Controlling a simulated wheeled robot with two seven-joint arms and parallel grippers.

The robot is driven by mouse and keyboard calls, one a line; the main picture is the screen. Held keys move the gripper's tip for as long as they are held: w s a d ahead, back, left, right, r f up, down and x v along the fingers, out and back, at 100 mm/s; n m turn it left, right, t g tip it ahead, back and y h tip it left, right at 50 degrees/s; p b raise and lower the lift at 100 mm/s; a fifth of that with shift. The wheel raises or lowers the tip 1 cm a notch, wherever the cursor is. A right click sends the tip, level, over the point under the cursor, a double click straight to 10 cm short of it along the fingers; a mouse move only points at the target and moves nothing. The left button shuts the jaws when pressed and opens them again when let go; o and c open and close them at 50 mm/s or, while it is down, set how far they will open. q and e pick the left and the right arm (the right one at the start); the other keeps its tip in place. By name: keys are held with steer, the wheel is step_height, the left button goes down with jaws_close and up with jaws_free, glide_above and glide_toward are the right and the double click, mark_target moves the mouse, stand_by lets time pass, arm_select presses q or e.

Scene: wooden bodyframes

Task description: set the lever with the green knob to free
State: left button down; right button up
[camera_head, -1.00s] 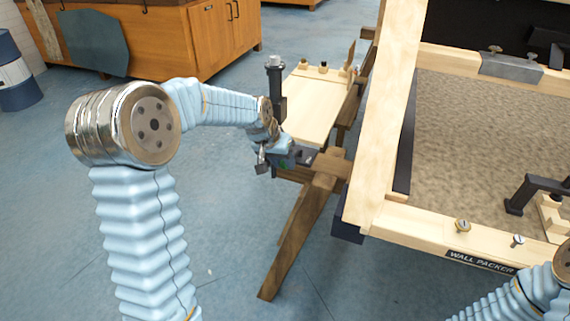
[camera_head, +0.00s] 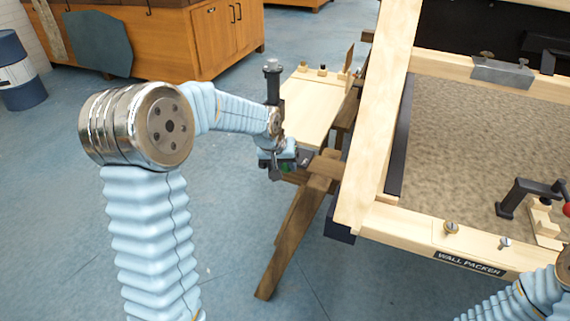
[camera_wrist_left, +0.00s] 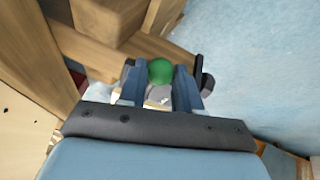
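The green knob (camera_wrist_left: 160,71) shows in the left wrist view between the two fingers of my left gripper (camera_wrist_left: 160,84). The fingers stand apart, one on each side of the knob, with little or no gap seen; whether they press on it I cannot tell. In the head view, my left gripper (camera_head: 289,160) is low at the near end of the pale wooden board (camera_head: 308,106), with a bit of green showing at it. The lever's arm and any position marks are hidden by the gripper.
The large wooden frame (camera_head: 378,140) marked "WALL PACKER" stands close to the right of my left gripper. A dark clamp (camera_head: 520,196) with a red knob (camera_head: 567,209) is on it. A brown trestle leg (camera_head: 290,240) is below. The blue floor at left is open.

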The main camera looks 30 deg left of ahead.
arm_select(q)
steer(key=c, duration=0.8)
jaws_free()
steer(key=shift+d, duration=0.1)
steer(key=v, duration=1.3)
steer(key=shift+s+r, duration=0.1)
steer(key=shift+r, duration=0.25)
steer(key=s+d+f+m+g+h, duration=0.1)
steer(key=d+f, duration=0.3)
steer(key=f, duration=0.5)
steer(key=s+d+f+g, duration=0.1)
steer(key=d+f, duration=0.2)
steer(key=f, duration=0.5)
steer(key=s+d+f+m+h, duration=0.1)
steer(key=d+f, duration=0.3)
steer(key=f, duration=0.5)
steer(key=s+d+f, duration=0.2)
steer(key=s+f, duration=0.3)
steer(key=s+d+f+g+h, duration=0.1)
steer(key=s+d+f, duration=0.2)
steer(key=s+f, duration=0.2)
steer(key=s+d+f+g, duration=0.1)
steer(key=s+d+f, duration=0.1)
steer(key=s+f, duration=0.3)
steer(key=shift+s+d+f, duration=0.1)
steer(key=shift+s+d, duration=0.1)
steer(key=shift+s, duration=0.4)
steer(key=shift+s+d+f, duration=0.1)
steer(key=shift+s+d, duration=0.1)
steer(key=shift+s, duration=0.4)
